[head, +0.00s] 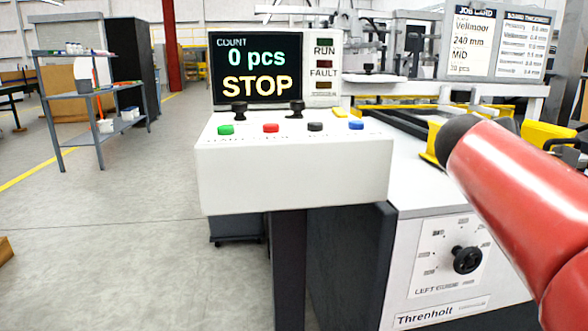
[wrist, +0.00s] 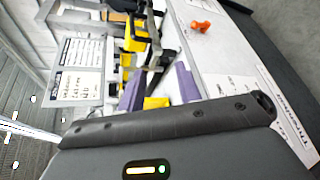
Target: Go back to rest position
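My red arm (head: 520,190) comes in from the right edge of the head view, over the right part of the folder gluer (head: 440,185). My gripper itself is not in sight in the head view. In the wrist view, two purple fingers of my gripper (wrist: 160,75) stand apart beyond the dark hand body. Nothing shows held between them; yellow and dark machine parts lie behind the gap. The machine's screen (head: 256,72) reads 0 pcs and STOP.
The white control panel (head: 293,170) with coloured buttons stands in front. A left guide knob (head: 467,260) sits on the machine's side. An orange knob (wrist: 201,27) shows in the wrist view. A grey shelf (head: 97,90) stands back left; the floor before it is clear.

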